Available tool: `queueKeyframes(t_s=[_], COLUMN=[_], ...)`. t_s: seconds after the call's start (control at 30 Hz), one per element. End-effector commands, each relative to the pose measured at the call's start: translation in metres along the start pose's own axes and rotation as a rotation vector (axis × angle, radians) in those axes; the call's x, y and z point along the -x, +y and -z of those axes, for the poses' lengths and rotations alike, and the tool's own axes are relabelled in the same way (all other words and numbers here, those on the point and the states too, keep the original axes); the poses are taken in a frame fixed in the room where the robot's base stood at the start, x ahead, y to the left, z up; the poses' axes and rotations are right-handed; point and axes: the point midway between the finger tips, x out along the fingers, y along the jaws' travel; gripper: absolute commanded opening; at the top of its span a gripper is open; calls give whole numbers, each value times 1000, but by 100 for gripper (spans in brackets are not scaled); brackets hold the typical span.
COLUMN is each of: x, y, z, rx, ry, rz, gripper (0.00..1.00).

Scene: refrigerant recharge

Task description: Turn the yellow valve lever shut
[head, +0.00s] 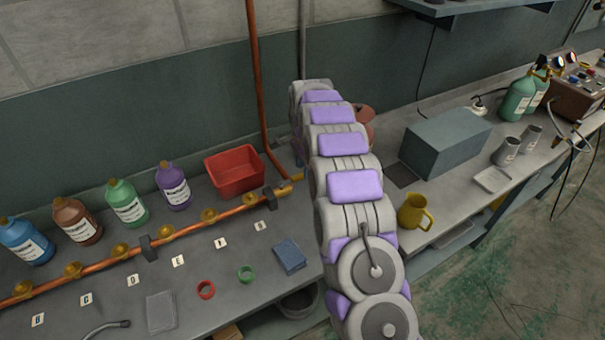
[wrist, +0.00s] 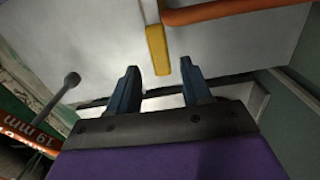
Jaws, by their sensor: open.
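The yellow valve lever (wrist: 157,50) hangs down from the top in the wrist view, with a pale stem above it. Its free end is close to the gap between the two dark fingertips of my gripper (wrist: 159,80). My gripper is open, with one finger on each side of the lever's end. I cannot tell whether either finger touches it. An orange copper pipe (wrist: 225,11) runs off to the right of the lever.
The copper pipe (head: 188,231) runs along the left bench. A red bin (head: 235,172) and several bottles, such as the purple one (head: 173,188), stand behind it. A grey box (head: 445,142) and a yellow mug (head: 414,213) stand right of my arm.

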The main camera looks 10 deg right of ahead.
Motion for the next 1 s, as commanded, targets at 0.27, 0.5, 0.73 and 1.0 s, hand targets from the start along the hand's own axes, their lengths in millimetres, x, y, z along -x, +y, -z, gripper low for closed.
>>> queueKeyframes(t_s=[0.27,0.5,0.73,1.0], x=[-22,-22,-22,-22], y=[-2,-1,0,-2], z=[-8,-4,-1,-6], rx=[3,3,2,3], ry=[8,4,1,6], rz=[-2,-1,0,-2], gripper=[49,49,30,4])
